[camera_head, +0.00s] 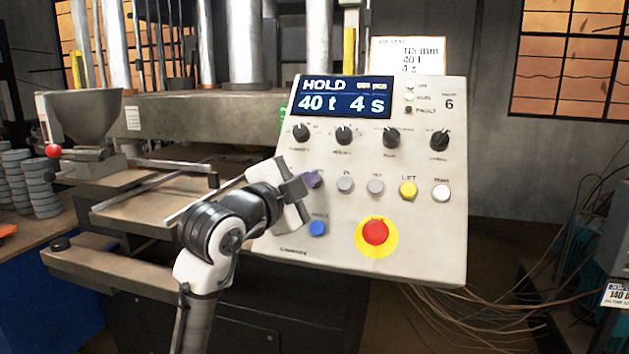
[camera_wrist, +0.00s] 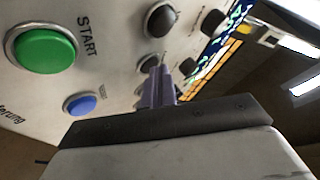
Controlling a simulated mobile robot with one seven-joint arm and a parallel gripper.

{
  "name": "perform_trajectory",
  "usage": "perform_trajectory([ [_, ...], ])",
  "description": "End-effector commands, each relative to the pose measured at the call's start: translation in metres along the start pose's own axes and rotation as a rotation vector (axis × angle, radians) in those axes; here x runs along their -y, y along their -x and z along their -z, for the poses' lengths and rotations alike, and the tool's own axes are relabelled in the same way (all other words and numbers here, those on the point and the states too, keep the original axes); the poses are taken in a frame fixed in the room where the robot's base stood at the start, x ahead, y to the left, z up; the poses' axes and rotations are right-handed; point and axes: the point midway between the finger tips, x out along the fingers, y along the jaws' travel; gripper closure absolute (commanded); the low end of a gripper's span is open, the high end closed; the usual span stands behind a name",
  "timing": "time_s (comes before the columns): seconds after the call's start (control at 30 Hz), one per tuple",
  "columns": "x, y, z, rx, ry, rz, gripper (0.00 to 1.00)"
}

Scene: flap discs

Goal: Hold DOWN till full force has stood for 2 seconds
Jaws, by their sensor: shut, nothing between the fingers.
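The control panel (camera_head: 300,262) has a display (camera_head: 341,97) reading HOLD, 40 t, 4 s. My gripper (camera_head: 314,180) is shut and empty, its purple-grey fingertips at the left end of the button row. They cover the button there; I cannot tell whether they press it, and no DOWN label is readable. To their right are two grey buttons (camera_head: 345,184) (camera_head: 375,186), the yellow LIFT button (camera_head: 408,189) and a white button (camera_head: 441,192). The wrist view shows the shut fingers (camera_wrist: 157,85) over the panel, beside dark round controls (camera_wrist: 160,20).
The green START button (camera_wrist: 45,48) shows only in the wrist view. A blue button (camera_head: 318,228) and red emergency stop (camera_head: 376,232) sit below the row. Several black knobs (camera_head: 344,135) are above. A press with a hopper (camera_head: 85,118) stands left; cables (camera_head: 470,310) lie right.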

Motion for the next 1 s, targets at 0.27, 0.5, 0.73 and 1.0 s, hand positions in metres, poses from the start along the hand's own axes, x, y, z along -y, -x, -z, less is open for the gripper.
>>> perform_trajectory([
  [0.27, 0.0, 0.0, 0.0, 0.001, 0.001, -0.002, 1.0],
  [0.5, 0.006, 0.007, 0.006, 0.0, 0.0, 0.0, 1.0],
  [0.73, 0.008, 0.012, 0.008, 0.001, 0.0, -0.001, 1.0],
  [1.0, 0.01, 0.013, 0.01, 0.0, 0.0, 0.0, 1.0],
])
